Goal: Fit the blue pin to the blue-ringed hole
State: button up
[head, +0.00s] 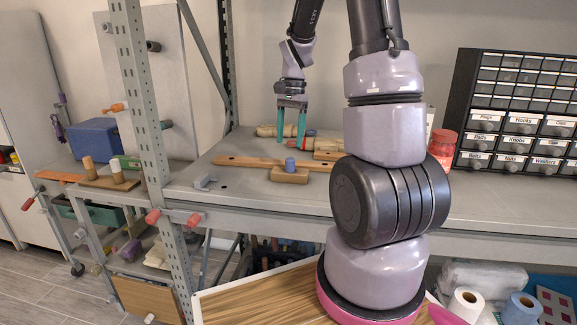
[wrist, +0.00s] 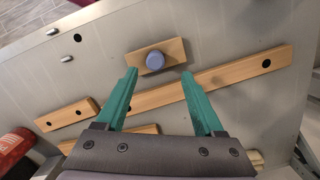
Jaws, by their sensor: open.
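The blue pin (head: 290,163) stands upright in a small wooden block (head: 289,175) on the grey shelf. The wrist view shows the pin's round blue top (wrist: 154,60) on the block (wrist: 173,50). My gripper (head: 291,141) has two teal fingers, open and empty, pointing down above the shelf near the pin. In the wrist view the fingertips (wrist: 159,72) are spread, with the pin just beyond them between their lines. A long wooden bar (wrist: 230,76) with a dark hole lies close to the block. I can make out no blue ring around any hole.
A shorter wooden strip with holes (wrist: 67,114) lies at the left in the wrist view. A red jar (head: 443,146) and a drawer cabinet (head: 515,110) stand at the right. A small grey bracket (head: 205,183) lies near the shelf's front left, with bare shelf around it.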

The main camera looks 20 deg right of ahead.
aim_at(290, 158)
jog(key=f, duration=0.5)
jog(key=s+f, duration=0.1)
jog(key=f, duration=0.1)
jog(key=shift+a+f, duration=0.2)
jog(key=shift+f, duration=0.15)
jog(key=shift+c, duration=0.3)
grip_shut()
